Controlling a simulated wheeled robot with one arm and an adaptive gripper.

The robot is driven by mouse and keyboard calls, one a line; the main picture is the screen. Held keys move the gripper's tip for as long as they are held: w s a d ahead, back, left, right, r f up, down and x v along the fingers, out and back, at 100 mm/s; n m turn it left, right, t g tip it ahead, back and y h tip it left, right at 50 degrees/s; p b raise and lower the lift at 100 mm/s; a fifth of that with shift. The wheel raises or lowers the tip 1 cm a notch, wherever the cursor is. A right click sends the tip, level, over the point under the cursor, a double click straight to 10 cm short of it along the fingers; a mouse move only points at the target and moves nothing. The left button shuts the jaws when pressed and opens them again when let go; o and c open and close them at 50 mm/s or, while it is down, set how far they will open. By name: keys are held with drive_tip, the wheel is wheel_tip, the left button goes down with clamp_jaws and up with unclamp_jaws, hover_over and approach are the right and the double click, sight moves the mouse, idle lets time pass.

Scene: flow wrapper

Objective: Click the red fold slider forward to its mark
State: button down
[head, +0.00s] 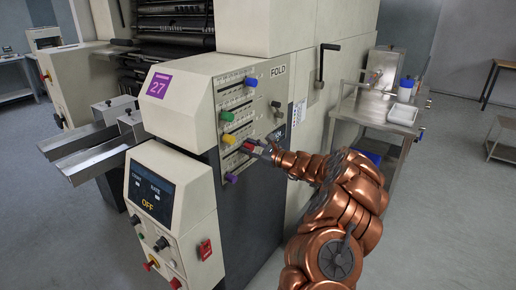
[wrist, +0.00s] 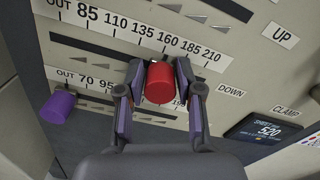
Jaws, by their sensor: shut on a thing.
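The red fold slider (wrist: 159,84) is a red cylindrical knob on the slider panel. In the wrist view it sits between the two fingers of my gripper (wrist: 160,97), which are shut on it. In the head view my gripper (head: 262,152) reaches the panel low on its right side, and a little of the red knob (head: 247,147) shows beside the fingers. A scale strip (wrist: 137,38) above the knob reads OUT, 85, 110, 135, 160, 185, 210. The strip below is partly hidden by the fingers, so the mark there cannot be read fully.
A purple knob (wrist: 58,107) is on the track below, to the left. Yellow (head: 228,139), blue (head: 227,116) and green (head: 250,82) knobs stand out above on the panel (head: 262,99). A display reading 520 (wrist: 268,131) is at the right. A control box (head: 156,205) stands at lower left.

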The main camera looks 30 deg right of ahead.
drive_tip(key=shift+d, duration=0.1)
drive_tip(key=c, duration=0.9)
unclamp_jaws()
drive_tip(key=v, duration=1.2)
